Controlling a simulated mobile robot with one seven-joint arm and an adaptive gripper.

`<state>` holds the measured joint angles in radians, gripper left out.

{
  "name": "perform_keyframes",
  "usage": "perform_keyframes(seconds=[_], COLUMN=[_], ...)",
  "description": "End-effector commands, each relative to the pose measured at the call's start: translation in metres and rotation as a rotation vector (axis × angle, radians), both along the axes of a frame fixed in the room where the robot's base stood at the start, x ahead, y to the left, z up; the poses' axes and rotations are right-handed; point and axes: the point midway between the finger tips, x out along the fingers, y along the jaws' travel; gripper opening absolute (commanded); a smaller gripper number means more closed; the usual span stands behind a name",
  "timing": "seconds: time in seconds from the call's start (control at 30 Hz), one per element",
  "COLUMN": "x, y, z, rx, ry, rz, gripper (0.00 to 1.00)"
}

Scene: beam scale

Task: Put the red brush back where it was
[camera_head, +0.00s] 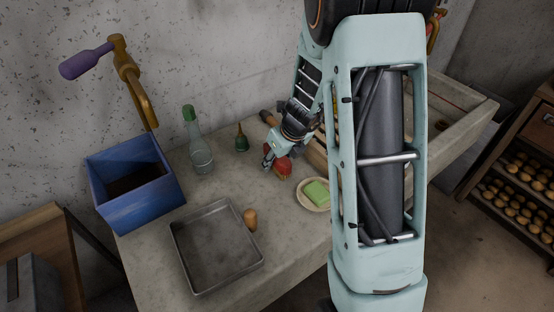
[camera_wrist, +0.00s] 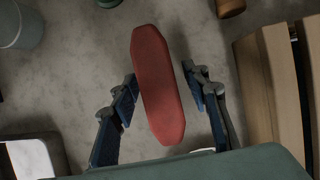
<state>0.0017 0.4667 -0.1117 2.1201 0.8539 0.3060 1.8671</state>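The red brush (camera_head: 283,168) is at the grey counter, just below my gripper (camera_head: 273,157) in the head view. In the wrist view the brush (camera_wrist: 158,85) is a long red block with tapered ends. It lies lengthwise between the two dark fingers of my gripper (camera_wrist: 161,88). The fingers stand apart on either side of it, with a narrow gap at the right finger; the left finger is very close to its edge. Whether the brush rests on the counter is hard to tell.
A saucer with a green sponge (camera_head: 316,192) is right of the brush. A green-capped bottle (camera_head: 200,145), a small green bottle (camera_head: 241,139), a blue box (camera_head: 133,184) and a metal tray (camera_head: 216,248) stand left. Wooden slats (camera_wrist: 266,88) lie close right in the wrist view.

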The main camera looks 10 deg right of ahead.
Motion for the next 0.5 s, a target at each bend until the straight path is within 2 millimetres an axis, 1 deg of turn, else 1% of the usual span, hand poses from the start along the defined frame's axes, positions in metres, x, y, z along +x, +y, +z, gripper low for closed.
perform_keyframes(seconds=[0.17,0.27,0.37,0.5], x=[0.0,0.0,-0.005,-0.016], y=[0.0,0.0,-0.001,-0.006], z=[0.001,0.007,0.022,0.052], rx=[0.0,-0.001,0.0,0.0], ry=[0.0,-0.001,-0.003,-0.004], rz=[0.0,0.001,0.002,0.001], gripper=[0.42,0.42,0.42,0.42])
